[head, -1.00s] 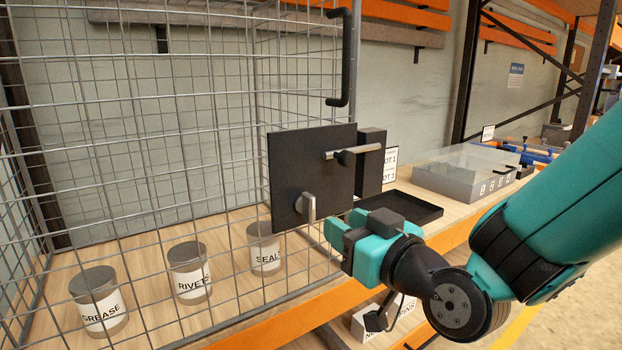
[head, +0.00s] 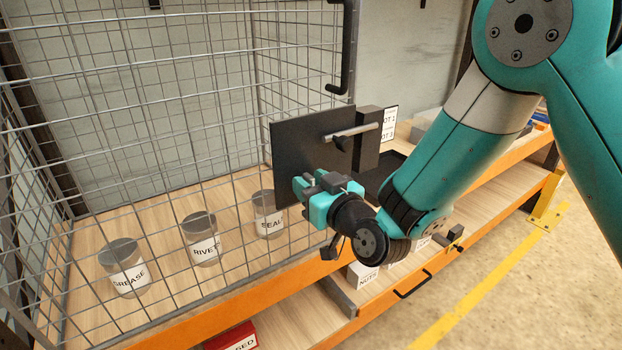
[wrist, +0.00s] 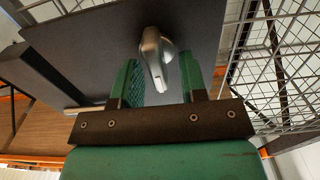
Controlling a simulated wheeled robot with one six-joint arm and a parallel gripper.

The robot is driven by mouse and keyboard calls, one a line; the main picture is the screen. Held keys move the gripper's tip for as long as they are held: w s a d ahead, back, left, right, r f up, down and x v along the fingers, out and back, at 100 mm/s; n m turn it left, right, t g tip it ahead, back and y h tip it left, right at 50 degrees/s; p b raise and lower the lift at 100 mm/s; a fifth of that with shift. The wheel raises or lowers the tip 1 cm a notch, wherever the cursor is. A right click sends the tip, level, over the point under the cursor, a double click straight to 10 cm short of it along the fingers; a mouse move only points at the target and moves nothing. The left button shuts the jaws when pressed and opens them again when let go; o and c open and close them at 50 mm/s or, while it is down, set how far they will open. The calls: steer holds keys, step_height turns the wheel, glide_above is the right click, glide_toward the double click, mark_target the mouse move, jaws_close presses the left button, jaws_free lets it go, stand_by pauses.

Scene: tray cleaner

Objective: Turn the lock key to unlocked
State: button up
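The lock key is a silver knob (wrist: 155,52) on a black lock plate (head: 305,140) fixed to the wire cage door. In the wrist view the key lies between the two green fingers of my gripper (wrist: 160,80). The fingers are apart, with a visible gap on either side of the key. In the head view my gripper (head: 305,190) is at the lower part of the plate and hides the key.
Inside the wire cage (head: 150,120) stand jars labelled grease (head: 124,270), rivets (head: 201,240) and seals (head: 267,215). A black vertical pull handle (head: 345,60) is above the plate. A black box (head: 368,140) is beside the plate's right edge. The orange shelf edge (head: 240,300) runs below.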

jaws_close()
steer(key=m, duration=0.4)
steer(key=shift+w+d+f+m+b, duration=0.1)
steer(key=shift+w+d+m+b, duration=0.1)
steer(key=shift+m+b, duration=0.15)
steer(key=shift+w+d+f+m, duration=0.1)
steer(key=shift+f+m, duration=0.1)
steer(key=shift+m, duration=2)
steer(key=shift+d+f+m, duration=0.15)
steer(key=shift+m, duration=2.1)
steer(key=shift+w+d+f+m, duration=0.1)
steer(key=shift+f+m, duration=0.1)
steer(key=shift+m, duration=2)
